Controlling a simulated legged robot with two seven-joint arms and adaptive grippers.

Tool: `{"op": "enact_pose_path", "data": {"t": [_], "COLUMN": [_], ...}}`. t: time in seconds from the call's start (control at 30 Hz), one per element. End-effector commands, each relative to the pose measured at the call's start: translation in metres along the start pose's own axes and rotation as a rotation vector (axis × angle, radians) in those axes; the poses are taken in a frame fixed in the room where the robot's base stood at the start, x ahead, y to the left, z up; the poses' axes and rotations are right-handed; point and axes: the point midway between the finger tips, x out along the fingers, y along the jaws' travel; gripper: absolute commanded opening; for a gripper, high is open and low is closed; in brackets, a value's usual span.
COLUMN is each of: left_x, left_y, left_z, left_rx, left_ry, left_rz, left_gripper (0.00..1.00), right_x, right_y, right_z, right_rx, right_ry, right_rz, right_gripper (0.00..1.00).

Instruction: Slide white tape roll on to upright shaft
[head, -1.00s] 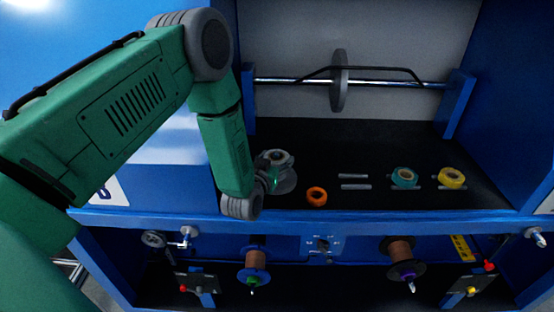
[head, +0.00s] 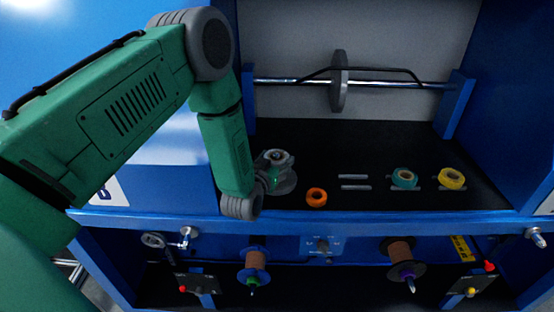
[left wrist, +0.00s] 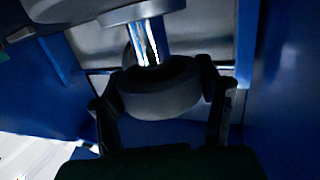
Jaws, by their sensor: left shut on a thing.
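The upright shaft's round grey base (head: 285,185) stands on the black shelf, left of centre in the head view. A pale grey roll (head: 276,157), which I take for the white tape roll, shows just above the base. My left gripper (head: 270,177) reaches in beside it from the left, partly hidden by its wrist. In the left wrist view the gripper (left wrist: 163,105) is shut on the roll (left wrist: 160,92), which looks dark in shadow between the fingers. A shiny shaft (left wrist: 148,42) meets the roll's upper edge there. I cannot tell how far the roll surrounds it. My right gripper is out of view.
An orange roll (head: 316,197), a teal roll (head: 404,177) and a yellow roll (head: 451,179) lie to the right on the shelf, with short metal pins (head: 354,181). A horizontal bar with a grey disc (head: 338,82) spans the back. Blue walls flank the shelf.

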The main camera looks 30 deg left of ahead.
Motion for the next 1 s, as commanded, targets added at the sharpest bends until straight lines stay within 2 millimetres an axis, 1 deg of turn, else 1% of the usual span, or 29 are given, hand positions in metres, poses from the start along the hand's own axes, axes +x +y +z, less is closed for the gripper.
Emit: {"op": "enact_pose_path", "data": {"t": [0.1, 0.57, 1.0], "left_x": [0.0007, 0.0008, 0.0004], "left_y": [0.0000, 0.0005, 0.0007], "left_z": [0.0044, -0.0020, -0.0023], "left_rx": [0.000, 0.000, 0.001], "left_ry": [0.000, 0.000, 0.000], "left_rz": [0.000, 0.000, 0.001], "left_gripper": [0.24, 0.24, 0.24], "right_x": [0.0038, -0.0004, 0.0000], "right_y": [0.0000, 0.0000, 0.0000], "right_z": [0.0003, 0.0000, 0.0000], "right_rx": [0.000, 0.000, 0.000], "right_ry": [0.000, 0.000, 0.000], "right_rz": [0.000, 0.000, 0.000], "right_gripper": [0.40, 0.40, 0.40]}}
